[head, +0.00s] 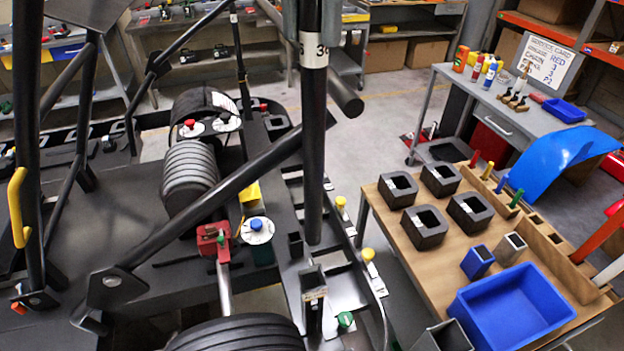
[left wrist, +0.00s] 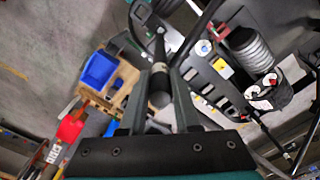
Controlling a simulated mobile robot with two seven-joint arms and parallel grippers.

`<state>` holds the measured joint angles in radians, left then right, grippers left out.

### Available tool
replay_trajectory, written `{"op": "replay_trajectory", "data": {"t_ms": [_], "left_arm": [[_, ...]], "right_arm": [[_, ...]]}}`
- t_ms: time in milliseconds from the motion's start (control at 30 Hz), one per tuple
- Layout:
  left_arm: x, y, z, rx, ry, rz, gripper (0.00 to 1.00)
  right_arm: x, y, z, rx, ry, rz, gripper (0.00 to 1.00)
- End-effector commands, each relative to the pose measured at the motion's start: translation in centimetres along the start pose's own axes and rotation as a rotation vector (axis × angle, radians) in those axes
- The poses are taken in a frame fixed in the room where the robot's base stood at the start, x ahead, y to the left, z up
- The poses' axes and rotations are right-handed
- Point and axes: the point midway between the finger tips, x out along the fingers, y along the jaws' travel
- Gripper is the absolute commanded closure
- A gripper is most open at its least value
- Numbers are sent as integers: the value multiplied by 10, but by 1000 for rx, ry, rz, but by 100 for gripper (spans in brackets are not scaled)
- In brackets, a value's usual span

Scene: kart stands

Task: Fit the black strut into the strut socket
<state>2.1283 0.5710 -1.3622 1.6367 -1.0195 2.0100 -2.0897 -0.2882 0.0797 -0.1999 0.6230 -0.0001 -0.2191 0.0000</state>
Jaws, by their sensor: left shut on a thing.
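The black strut (head: 314,170) hangs upright in the head view, with a white numbered label near its top. My left gripper (head: 303,18) is shut on its upper part, at the top edge of the picture. In the left wrist view the strut (left wrist: 160,98) shows between the fingers, its rounded end toward the camera. A square, open-topped socket with a pale label (head: 313,295) stands below the strut's lower end. It looks like the strut socket. The lower end appears apart from it and above it; the exact sideways offset is unclear. My right gripper is not in view.
A slanted black frame tube (head: 215,205) passes close by the strut. A smaller square socket (head: 295,245) is just left of its lower end. At right, a wooden table (head: 385,225) carries several black blocks and a blue bin (head: 512,305). Open floor lies behind.

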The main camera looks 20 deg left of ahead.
Motion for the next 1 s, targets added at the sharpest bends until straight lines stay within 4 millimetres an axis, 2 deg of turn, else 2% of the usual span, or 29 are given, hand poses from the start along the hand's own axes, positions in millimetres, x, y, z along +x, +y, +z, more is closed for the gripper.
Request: {"op": "replay_trajectory", "data": {"t_ms": [167, 433, 700, 1000], "left_arm": [[6, 0, 0, 2, 1, 1, 100], [62, 0, 0, 3, -3, 2, 100], [116, 0, 1, 3, -3, 2, 100], [157, 0, 0, -2, 1, 1, 100]], "right_arm": [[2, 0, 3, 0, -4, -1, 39], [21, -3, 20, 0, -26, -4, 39], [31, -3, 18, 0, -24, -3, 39], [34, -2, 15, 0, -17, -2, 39]]}}
